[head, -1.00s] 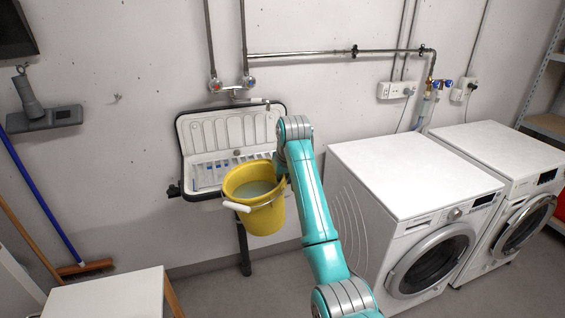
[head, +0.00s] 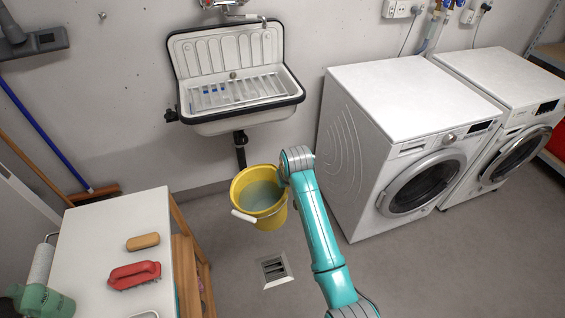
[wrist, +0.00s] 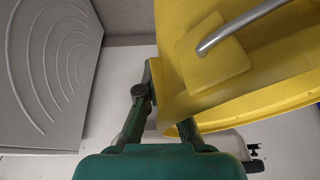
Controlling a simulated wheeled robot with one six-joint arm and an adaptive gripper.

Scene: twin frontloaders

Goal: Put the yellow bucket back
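The yellow bucket (head: 248,213) is in front of and below the sink, above the grey floor. It looks close to upright, with greyish liquid inside and its white-gripped handle hanging at the front left. I cannot tell whether its bottom touches the floor. My gripper (wrist: 166,95) is at the bucket's right side in the head view, where my wrist hides the fingers. In the wrist view the bucket (wrist: 235,85) fills the upper right. One finger shows beside its wall, the other is partly hidden, and the gripper looks shut on the bucket.
The white sink (head: 225,50) is on the wall behind. A drain grate (head: 274,268) lies in the floor ahead of the bucket. A white table (head: 105,220) with a red brush (head: 134,275) stands left. A washing machine (head: 400,140) stands right. Floor around the drain is clear.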

